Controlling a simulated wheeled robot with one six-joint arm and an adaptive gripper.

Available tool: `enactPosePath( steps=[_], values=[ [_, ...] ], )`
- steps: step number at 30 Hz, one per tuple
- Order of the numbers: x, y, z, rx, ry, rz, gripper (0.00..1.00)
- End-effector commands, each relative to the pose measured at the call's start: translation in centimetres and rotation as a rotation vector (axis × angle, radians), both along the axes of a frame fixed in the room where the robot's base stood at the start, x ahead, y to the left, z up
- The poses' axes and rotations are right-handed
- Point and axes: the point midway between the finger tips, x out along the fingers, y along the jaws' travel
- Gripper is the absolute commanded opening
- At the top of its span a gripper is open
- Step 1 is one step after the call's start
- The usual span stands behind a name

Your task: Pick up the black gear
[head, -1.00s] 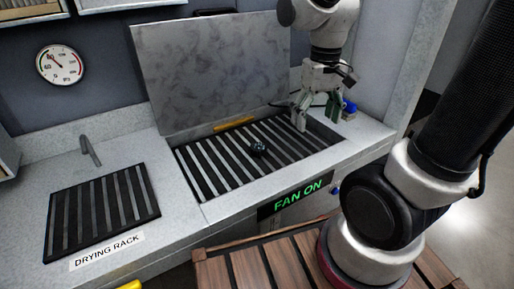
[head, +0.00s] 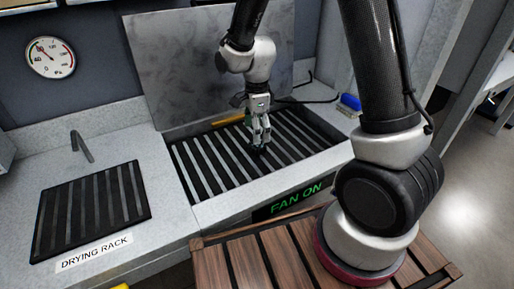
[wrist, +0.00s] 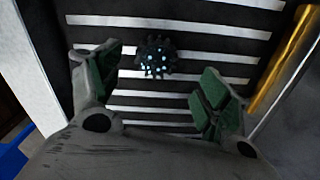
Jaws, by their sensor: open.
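The black gear (wrist: 156,57) lies on the slatted grate (head: 297,160) of the open basin. It is small and dark, with several bright glints. In the wrist view it is beyond my fingertips and between their lines, a little left of the middle. My gripper (head: 261,141) points down over the grate and hides most or all of the gear in the head view. In the wrist view my gripper (wrist: 165,85) shows its two green-padded fingers spread apart with nothing between them. Whether the fingertips touch the grate is not clear.
A raised grey lid (head: 185,75) stands behind the basin. A yellow bar (head: 230,120) lies along the basin's back edge. A drying rack (head: 90,210) is at left, with a tap (head: 80,146) behind it. A blue object (head: 350,102) sits at the right.

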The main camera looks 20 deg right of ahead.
Motion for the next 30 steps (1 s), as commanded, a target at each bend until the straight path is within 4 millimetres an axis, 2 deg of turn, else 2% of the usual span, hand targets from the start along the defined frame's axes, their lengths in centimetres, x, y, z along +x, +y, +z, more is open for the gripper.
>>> enactPosePath(
  steps=[9, 13, 19, 20, 30],
  values=[
    [-0.5, 0.0, -4.8, -0.001, 0.004, 0.002, 0.78],
    [-0.5, 0.0, -5.6, -0.001, 0.002, 0.003, 0.78],
    [-0.5, 0.0, -5.6, 0.0, 0.001, 0.003, 0.78],
    [-0.5, 0.0, -5.6, 0.0, 0.001, 0.003, 0.74],
    [-0.5, 0.0, -5.6, 0.0, 0.001, 0.003, 0.12]
  ],
)
